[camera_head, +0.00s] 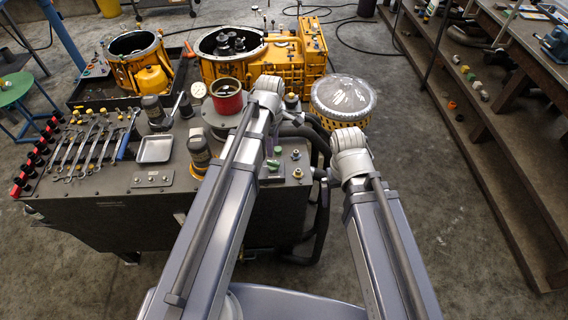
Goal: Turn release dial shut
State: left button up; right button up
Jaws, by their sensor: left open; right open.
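I cannot pick out the release dial for certain. Small brass knobs (296,173) and green pieces (273,164) sit on a plate at the right end of the dark workbench (110,215). My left arm reaches over the bench and hides part of its top. My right arm ends just right of the bench.
A red-rimmed cylinder (227,97) stands on the bench, with wrenches (95,145), a small metal tray (155,149) and dark canisters. Yellow housings (270,62) stand behind. A clear-topped round drum (343,96) is right of them. Floor is open before the right shelves.

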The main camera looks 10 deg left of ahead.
aim_at(273, 162)
pick_arm(q)
notch_tip(273, 162, down, 8)
jog(key=b, duration=0.8)
jog(key=shift+r, duration=0.1)
grip_shut()
dwell(0.5)
